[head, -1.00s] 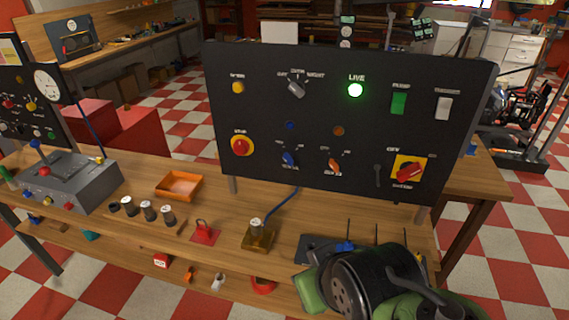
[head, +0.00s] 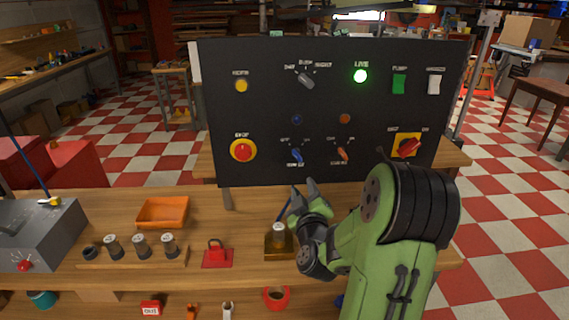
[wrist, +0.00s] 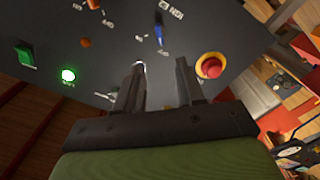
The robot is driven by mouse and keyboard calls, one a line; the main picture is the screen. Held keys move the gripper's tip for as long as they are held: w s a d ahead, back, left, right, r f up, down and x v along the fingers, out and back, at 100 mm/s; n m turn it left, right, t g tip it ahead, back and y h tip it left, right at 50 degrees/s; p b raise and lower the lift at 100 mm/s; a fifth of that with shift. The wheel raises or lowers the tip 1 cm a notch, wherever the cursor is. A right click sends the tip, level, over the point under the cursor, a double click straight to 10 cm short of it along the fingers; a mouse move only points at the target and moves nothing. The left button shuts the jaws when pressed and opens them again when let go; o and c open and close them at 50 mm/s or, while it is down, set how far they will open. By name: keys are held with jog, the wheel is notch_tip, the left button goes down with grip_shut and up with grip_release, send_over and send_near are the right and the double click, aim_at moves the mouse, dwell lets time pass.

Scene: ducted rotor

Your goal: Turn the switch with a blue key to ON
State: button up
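The blue-keyed switch (head: 297,154) is on the lower middle of the black control panel (head: 265,100), with small lettering above and below it. Its key tilts from upper left to lower right in the head view. The exact label it points at is too small to read. The key also shows in the wrist view (wrist: 159,32), beyond the fingertips. My gripper (head: 303,188) is in front of the panel and below the switch in the head view, touching nothing that I can see. In the wrist view its two fingers (wrist: 160,68) stand apart with nothing between them.
An orange-keyed switch (head: 342,153) sits right of the blue one. A red stop button (head: 243,150) is to the left, a red rotary switch (head: 409,147) to the right. A lit green lamp (head: 361,76) is above. A brass-coloured block (head: 278,243) and red padlock (head: 217,253) are on the bench.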

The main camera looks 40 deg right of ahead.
aim_at(298, 159)
jog(key=p+x, duration=0.8)
jog(key=x, duration=0.7)
jog(key=shift+d+r, duration=0.1)
jog(key=shift+d, duration=0.05)
jog(key=shift+s, duration=0.1)
grip_shut()
